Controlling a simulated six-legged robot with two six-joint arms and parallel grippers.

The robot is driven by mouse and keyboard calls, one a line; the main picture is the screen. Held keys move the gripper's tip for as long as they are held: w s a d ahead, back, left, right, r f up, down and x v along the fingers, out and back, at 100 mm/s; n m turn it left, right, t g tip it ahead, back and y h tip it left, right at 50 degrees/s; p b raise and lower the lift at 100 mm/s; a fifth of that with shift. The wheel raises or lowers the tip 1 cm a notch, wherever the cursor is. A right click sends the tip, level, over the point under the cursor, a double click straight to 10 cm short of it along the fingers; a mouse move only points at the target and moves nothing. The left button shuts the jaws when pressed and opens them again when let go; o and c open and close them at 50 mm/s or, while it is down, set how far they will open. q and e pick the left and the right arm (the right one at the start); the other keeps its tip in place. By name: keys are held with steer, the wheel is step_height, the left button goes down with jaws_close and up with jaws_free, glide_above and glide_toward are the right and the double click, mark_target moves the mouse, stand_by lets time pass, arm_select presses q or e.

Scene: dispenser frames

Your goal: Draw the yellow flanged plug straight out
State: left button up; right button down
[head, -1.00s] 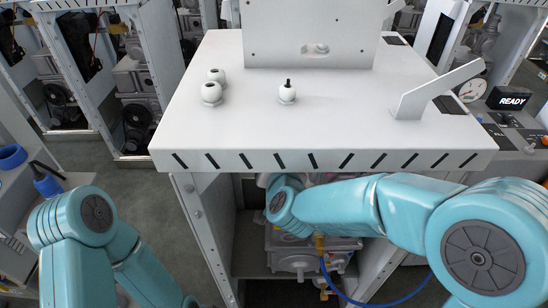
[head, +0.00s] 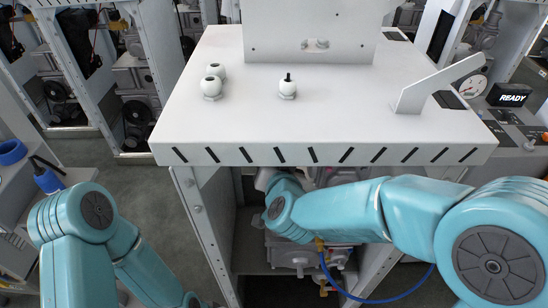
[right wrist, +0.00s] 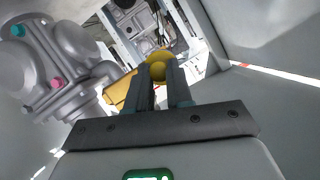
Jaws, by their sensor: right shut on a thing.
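The yellow plug (right wrist: 158,66) shows in the right wrist view as a rounded yellow end between the tips of my right gripper (right wrist: 160,80). My right gripper is shut on it. The plug's flange and seat cannot be made out clearly. In the head view my right arm reaches under the white table top, and its gripper is hidden there. My left arm comes in at the lower left of the head view; its gripper is not in view.
The white table top (head: 330,120) overhangs my right arm. Grey machinery (right wrist: 60,65) with pink and teal knobs stands left in the right wrist view, beside a yellow-orange part (right wrist: 122,92). Cabinet walls (right wrist: 265,100) flank the gripper. A blue hose (head: 375,301) loops below my right arm.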

steer(key=s, duration=0.4)
steer(key=shift+s, duration=0.1)
stand_by(0.4)
steer(key=shift+f, duration=0.1)
stand_by(0.4)
